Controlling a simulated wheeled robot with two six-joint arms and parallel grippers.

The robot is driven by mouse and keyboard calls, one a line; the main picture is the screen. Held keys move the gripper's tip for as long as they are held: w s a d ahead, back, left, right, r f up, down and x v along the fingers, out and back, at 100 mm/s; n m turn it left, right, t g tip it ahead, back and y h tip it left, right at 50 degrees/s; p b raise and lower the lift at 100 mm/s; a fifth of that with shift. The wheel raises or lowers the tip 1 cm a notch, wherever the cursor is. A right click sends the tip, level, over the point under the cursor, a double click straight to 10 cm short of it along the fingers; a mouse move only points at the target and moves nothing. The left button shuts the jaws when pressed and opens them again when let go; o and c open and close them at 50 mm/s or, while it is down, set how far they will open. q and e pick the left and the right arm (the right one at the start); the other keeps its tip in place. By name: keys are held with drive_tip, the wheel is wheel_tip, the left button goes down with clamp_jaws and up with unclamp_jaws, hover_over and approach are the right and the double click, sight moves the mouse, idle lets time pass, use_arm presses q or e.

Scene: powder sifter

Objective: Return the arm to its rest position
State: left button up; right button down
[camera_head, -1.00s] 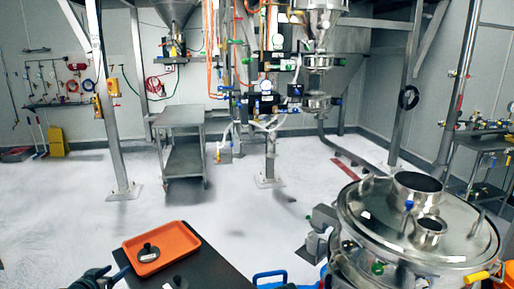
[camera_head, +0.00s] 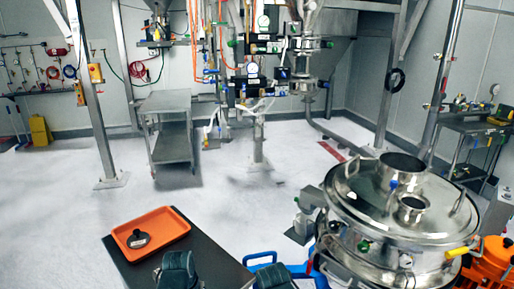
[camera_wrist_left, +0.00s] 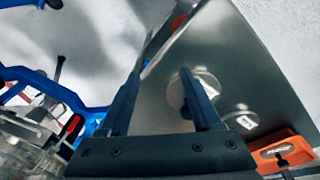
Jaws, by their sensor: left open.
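My left gripper (camera_wrist_left: 160,73) is open, with its two dark fingers apart and nothing between their tips. Behind the fingers, in the left wrist view, a round silver disc (camera_wrist_left: 205,84) and a smaller labelled disc (camera_wrist_left: 241,118) show over the table top (camera_wrist_left: 255,75). I cannot judge the gripper's height above them. In the head view two dark, blocky parts, apparently of my arms, show at the bottom edge; no fingertips can be made out there. My right gripper cannot be made out.
An orange tray (camera_head: 179,226) with a dark round piece (camera_head: 138,239) lies on the black table (camera_head: 205,249). A blue frame (camera_head: 262,258) stands right of it, near the large steel sifter (camera_head: 345,215). An orange object (camera_head: 490,262) is at lower right. Open floor (camera_head: 70,215) lies left.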

use_arm(q)
drive_tip(key=s+d+f+m+y+b, duration=0.1)
drive_tip(key=s+d, duration=0.2)
drive_tip(key=d, duration=0.2)
drive_tip(key=s+d+f+m+g+y+b, duration=0.1)
drive_tip(key=s+d+m, duration=0.1)
drive_tip(key=d, duration=0.4)
drive_tip(key=shift+s+d+f+m+g+b, duration=0.3)
drive_tip(key=shift+s+f+b, duration=0.05)
drive_tip(key=shift+s, duration=0.55)
